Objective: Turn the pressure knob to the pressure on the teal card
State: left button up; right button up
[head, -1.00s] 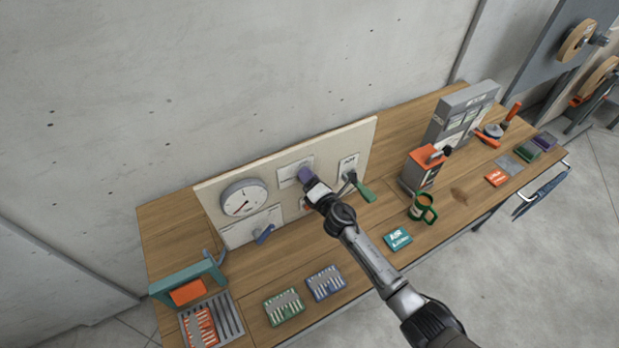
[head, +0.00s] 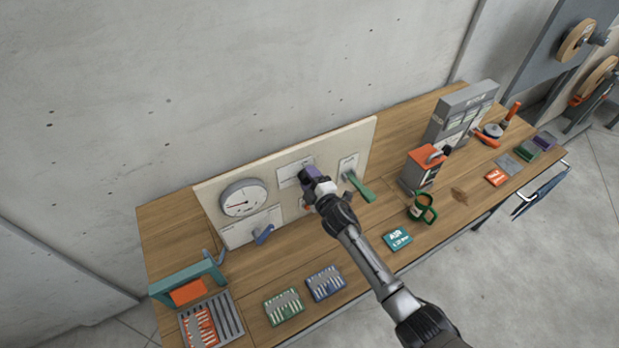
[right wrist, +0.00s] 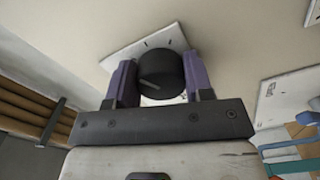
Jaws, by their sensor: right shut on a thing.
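In the right wrist view the dark round pressure knob (right wrist: 162,72) sits on a white plate on the panel, between the purple fingers of my right gripper (right wrist: 158,75), which is shut on it. In the head view my right gripper (head: 307,178) is at the panel and hides the knob. The round white gauge (head: 243,198) is left of it, its red needle pointing left and slightly down. The teal card (head: 397,240) lies on the bench, reading "AIR" above a pressure too small to read surely. My left gripper is not in view.
The cream panel (head: 223,184) also carries a green lever (head: 359,188) right of my gripper and a blue handle (head: 264,235) below the gauge. Bit trays (head: 284,307) lie in front.

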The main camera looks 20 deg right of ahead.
jog(key=shift+m, duration=0.6)
jog(key=o, duration=0.9)
jog(key=shift+s, duration=0.1)
jog(key=shift+s+d, duration=0.35)
jog(key=shift+s, duration=1.9)
jog(key=shift+s+d, duration=0.3)
jog(key=shift+s, duration=1.95)
jog(key=shift+s+d, duration=0.35)
jog(key=shift+s, duration=1.9)
